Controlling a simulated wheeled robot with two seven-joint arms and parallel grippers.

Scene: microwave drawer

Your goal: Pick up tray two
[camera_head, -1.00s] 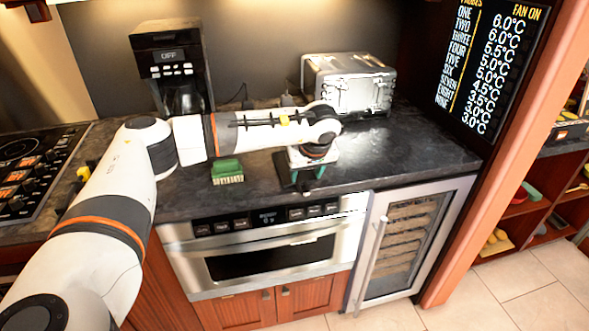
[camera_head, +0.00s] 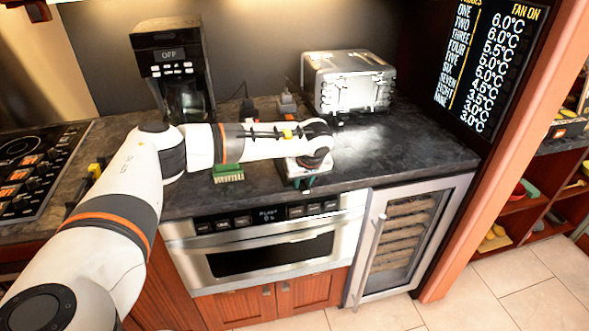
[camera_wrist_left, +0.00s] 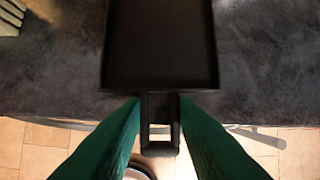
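A black rectangular tray (camera_wrist_left: 160,45) with a raised rim lies flat on the dark counter in the left wrist view. Its short looped handle (camera_wrist_left: 160,108) reaches past the counter's front edge, over the floor. My left gripper (camera_wrist_left: 160,118) has a green finger against each side of this handle and looks shut on it. In the head view the left gripper (camera_head: 306,181) is at the counter's front edge above the drawer microwave, and my wrist hides most of the tray. No number shows on the tray. My right gripper is not in view.
A green brush (camera_head: 228,173) lies on the counter left of the gripper. A coffee machine (camera_head: 172,75) and a toaster (camera_head: 347,82) stand at the back. The drawer microwave (camera_head: 270,250) is closed below. The counter (camera_head: 425,150) is clear at right.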

